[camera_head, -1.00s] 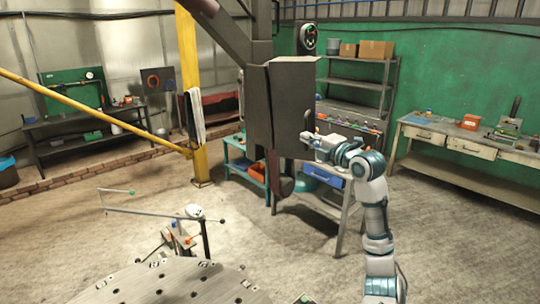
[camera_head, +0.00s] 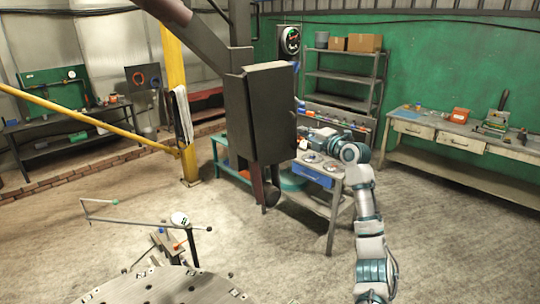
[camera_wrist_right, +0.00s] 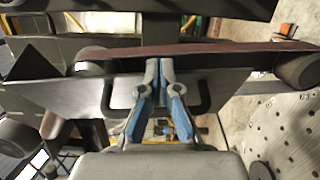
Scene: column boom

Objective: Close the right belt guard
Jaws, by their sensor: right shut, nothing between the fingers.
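The belt guard (camera_head: 273,112) shows in the head view as a dark, upright box-like cover on the column boom. Its broad panel faces me and to the right. My right gripper (camera_head: 301,133) is at the guard's right edge, its tips partly hidden there. In the right wrist view my right gripper (camera_wrist_right: 160,68) is shut and empty, its fingers between the sides of a black bar handle (camera_wrist_right: 108,98) on a dark grey panel (camera_wrist_right: 60,92). I cannot tell whether they touch it. A brown belt (camera_wrist_right: 200,49) runs beyond the fingertips to a roller (camera_wrist_right: 297,70). My left gripper is out of view.
A small table with a blue drawer (camera_head: 312,174) stands under my right forearm. A shelf (camera_head: 345,78) is behind, and a long workbench (camera_head: 450,138) is at the right. A yellow post (camera_head: 176,95) stands left of the guard. The floor between is open.

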